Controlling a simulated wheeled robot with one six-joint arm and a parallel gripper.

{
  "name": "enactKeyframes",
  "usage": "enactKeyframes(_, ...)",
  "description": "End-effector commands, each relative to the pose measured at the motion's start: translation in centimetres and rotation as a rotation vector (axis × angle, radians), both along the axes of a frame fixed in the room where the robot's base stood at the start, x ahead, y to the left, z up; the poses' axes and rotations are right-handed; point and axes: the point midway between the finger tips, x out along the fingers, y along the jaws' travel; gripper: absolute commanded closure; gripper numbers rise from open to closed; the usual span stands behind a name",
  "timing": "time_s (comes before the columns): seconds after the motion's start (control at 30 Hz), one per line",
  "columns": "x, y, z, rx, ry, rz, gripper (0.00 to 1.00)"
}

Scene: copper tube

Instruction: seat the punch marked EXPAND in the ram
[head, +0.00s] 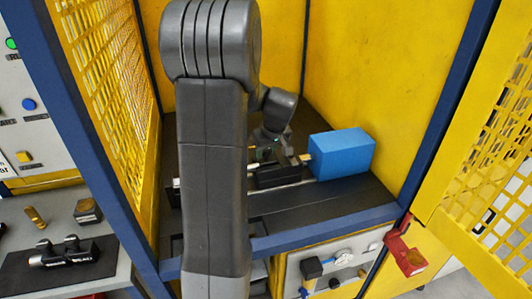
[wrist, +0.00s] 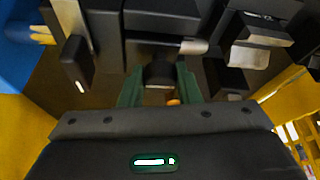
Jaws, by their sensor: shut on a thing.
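My gripper (head: 262,155) is inside the machine, partly hidden behind my arm in the head view. In the wrist view its green fingers (wrist: 159,88) are shut on a dark, round piece, the punch (wrist: 160,73). Its marking cannot be read. The blue block (head: 342,153) of the machine stands to the right of my gripper, with a short yellow rod on its left side. This rod (wrist: 41,35) also shows at the upper left of the wrist view. I cannot tell which fitting is the ram, or whether the punch touches it.
Yellow mesh and panels enclose the machine, with blue posts close by. Dark blocks (wrist: 165,22) crowd the space ahead of my fingers. On the side table at left are a black rack (head: 75,258) with a silver piece, a brass piece (head: 34,217) and a dark block (head: 88,211).

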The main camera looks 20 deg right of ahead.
Motion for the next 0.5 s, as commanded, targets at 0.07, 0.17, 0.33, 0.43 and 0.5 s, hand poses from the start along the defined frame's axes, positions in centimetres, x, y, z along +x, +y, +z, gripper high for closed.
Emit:
enactKeyframes(0.07, 0.06, -0.04, 0.23, -0.002, -0.003, 0.000, 1.00)
enactKeyframes(0.17, 0.07, -0.03, 0.01, -0.002, -0.002, 0.000, 1.00)
enactKeyframes(0.33, 0.01, 0.01, -0.13, 0.000, 0.000, 0.000, 0.48)
enactKeyframes(0.43, 0.01, 0.01, -0.13, 0.000, 0.000, 0.000, 0.48)
enactKeyframes(0.5, 0.01, 0.01, -0.13, 0.000, 0.000, 0.000, 0.48)
